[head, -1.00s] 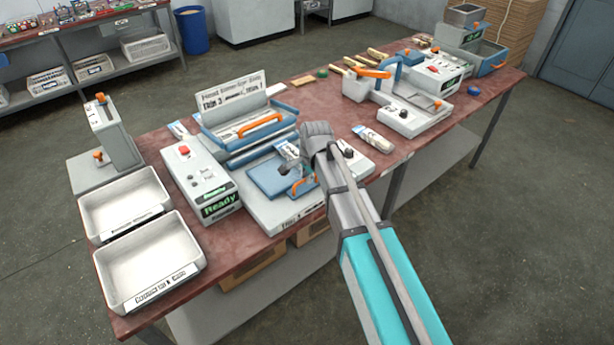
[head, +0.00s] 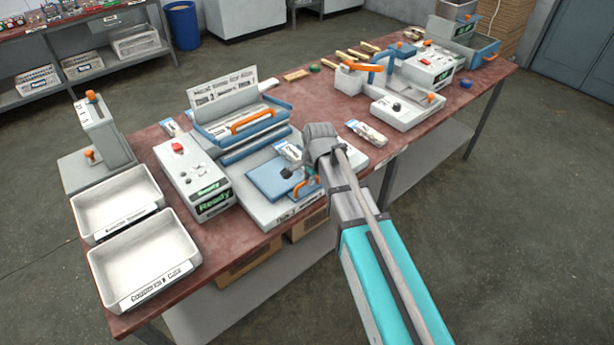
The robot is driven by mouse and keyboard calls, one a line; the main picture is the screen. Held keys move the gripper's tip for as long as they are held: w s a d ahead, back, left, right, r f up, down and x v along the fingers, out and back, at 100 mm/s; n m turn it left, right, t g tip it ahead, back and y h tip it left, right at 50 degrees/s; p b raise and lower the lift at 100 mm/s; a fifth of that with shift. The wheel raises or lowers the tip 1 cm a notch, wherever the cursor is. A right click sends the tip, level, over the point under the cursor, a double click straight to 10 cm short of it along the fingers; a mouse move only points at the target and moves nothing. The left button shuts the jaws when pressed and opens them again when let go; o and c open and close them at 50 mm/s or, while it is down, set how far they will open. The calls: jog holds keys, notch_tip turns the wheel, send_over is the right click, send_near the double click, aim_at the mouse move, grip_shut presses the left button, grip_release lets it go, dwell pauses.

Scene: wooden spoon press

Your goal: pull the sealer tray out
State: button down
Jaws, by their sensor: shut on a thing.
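The sealer tray (head: 268,180) is a flat blue plate on the light grey sealer base, in front of the sealer's blue hood (head: 212,132). Its orange handle (head: 314,188) is at the right front side. My gripper (head: 301,182) is shut at this handle, with the fingers partly hidden by my wrist. A white and blue packet (head: 289,152) shows at the tray's back right edge, partly hidden by my arm. The grey control box (head: 180,165) left of the sealer shows a green "Ready" sign.
Two white bins (head: 145,262) stand at the table's left end. A second packet (head: 367,134) lies right of my wrist. Another grey machine (head: 410,108) stands farther right. The red-brown table (head: 222,232) is bare along its front edge, with open floor beyond.

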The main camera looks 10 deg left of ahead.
aim_at(298, 180)
jog(key=c, duration=0.7)
grip_release()
jog(key=shift+s+d, duration=0.25)
jog(key=shift+a, duration=0.1)
jog(key=shift+w, duration=0.15)
jog(key=shift+w+a, duration=0.5)
jog(key=shift+a, duration=0.1)
jog(key=shift+w+a, duration=1)
jog(key=shift+a, duration=0.15)
jog(key=shift+p+v, duration=0.95)
jog(key=p+v, duration=1.2)
jog(key=s+d+f+n+b, duration=0.1)
jog(key=s+d+n, duration=0.1)
jog(key=d, duration=0.7)
jog(key=s+d+f+n+g+h+b, duration=0.1)
jog(key=s+d+n, duration=0.2)
jog(key=d, duration=0.6)
jog(key=s+d+f+n+b, duration=0.2)
jog(key=s+d, duration=0.4)
jog(key=d, duration=0.4)
jog(key=shift+s+n+h, duration=0.1)
jog(key=shift+n+h, duration=0.2)
jog(key=shift+h, duration=0.1)
